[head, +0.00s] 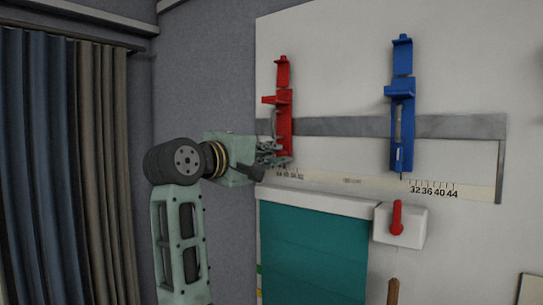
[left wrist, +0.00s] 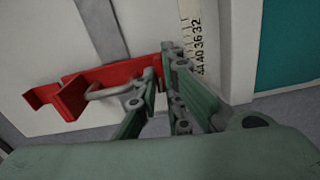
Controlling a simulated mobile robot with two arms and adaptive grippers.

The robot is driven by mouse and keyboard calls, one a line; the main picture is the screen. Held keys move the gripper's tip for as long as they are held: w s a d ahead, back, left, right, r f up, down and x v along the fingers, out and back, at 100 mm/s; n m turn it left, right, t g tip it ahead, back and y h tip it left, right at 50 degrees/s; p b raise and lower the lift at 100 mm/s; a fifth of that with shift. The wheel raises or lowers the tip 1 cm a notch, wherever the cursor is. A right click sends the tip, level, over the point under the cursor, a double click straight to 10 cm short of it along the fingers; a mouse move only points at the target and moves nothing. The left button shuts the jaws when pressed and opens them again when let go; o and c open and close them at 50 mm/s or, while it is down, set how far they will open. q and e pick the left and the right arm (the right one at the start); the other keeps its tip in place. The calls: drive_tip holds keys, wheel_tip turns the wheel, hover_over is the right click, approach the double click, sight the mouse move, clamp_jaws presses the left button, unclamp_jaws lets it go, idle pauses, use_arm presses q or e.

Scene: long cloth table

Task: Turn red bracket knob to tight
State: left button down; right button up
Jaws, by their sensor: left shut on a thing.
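The red bracket (head: 282,98) is mounted upright on the grey rail at the left of the white board in the head view. It also shows in the left wrist view (left wrist: 120,73), with a grey curved handle on its side. My left gripper (head: 284,157) is at the bracket's lower end. In the left wrist view its fingers (left wrist: 160,78) are shut at the bracket's end, where the knob is; the fingers hide the knob, so its turn position cannot be told. My right gripper is in neither view.
A blue bracket (head: 402,110) hangs on the same grey rail (head: 345,126) to the right. Below are a printed scale (head: 345,181), a teal panel (head: 313,245) and a white box with a red lever (head: 397,218). Dark curtains (head: 60,160) hang at the left.

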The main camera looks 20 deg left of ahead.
use_arm(q)
drive_tip(key=shift+f+m+b, duration=0.2)
drive_tip(key=shift+m+b, duration=1)
drive_tip(key=shift+m, duration=6.4)
drive_tip(key=c, duration=2.2)
unclamp_jaws()
drive_tip(key=shift+o, duration=0.2)
drive_tip(key=shift+r, duration=0.1)
drive_tip(key=shift+s+a, duration=0.1)
